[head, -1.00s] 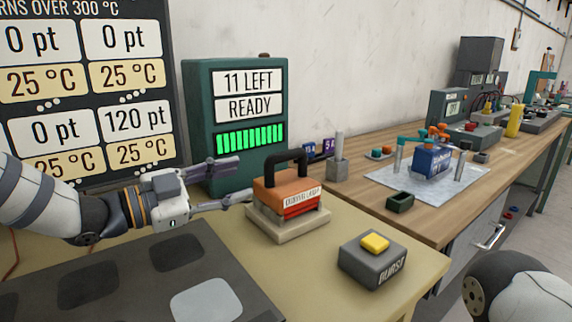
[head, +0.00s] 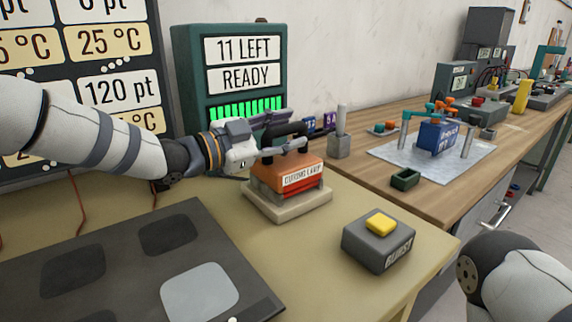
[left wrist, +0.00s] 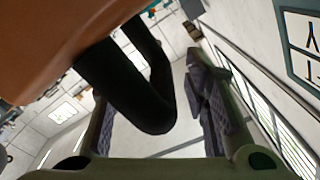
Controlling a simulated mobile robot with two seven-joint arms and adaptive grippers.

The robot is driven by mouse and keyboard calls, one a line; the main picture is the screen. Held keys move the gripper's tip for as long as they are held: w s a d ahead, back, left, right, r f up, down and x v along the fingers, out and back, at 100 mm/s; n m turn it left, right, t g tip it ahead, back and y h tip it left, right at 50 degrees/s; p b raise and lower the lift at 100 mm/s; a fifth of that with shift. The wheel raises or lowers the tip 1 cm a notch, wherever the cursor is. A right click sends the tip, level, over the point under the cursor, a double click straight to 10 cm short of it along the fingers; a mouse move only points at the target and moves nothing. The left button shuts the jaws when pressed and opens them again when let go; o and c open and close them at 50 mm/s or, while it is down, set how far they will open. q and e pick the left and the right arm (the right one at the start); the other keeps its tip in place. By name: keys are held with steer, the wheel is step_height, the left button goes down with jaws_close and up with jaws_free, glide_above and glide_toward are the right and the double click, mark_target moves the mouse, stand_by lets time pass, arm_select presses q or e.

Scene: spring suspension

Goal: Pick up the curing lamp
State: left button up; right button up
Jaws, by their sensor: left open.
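The curing lamp (head: 300,176) is an orange block with a label, a red strip and a black arched handle. It sits upright on a pale base (head: 287,206) on the near table. My left gripper (head: 282,133) is open at the handle, coming in from the left, with one finger on each side of it. In the left wrist view, the black handle (left wrist: 135,90) reaches between the open fingers (left wrist: 160,120), with the lamp's orange body at upper left. Whether either finger touches the handle is unclear. My right gripper is out of view; only part of that arm shows at lower right.
A green display box (head: 235,60) reading "11 LEFT READY" stands just behind the lamp. A grey box with a yellow button (head: 379,224) sits to its front right. A dark panel with rounded pads (head: 120,265) lies at front left. A wooden bench (head: 365,180) adjoins behind.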

arm_select(q)
steer(key=shift+r, duration=0.2)
jaws_close()
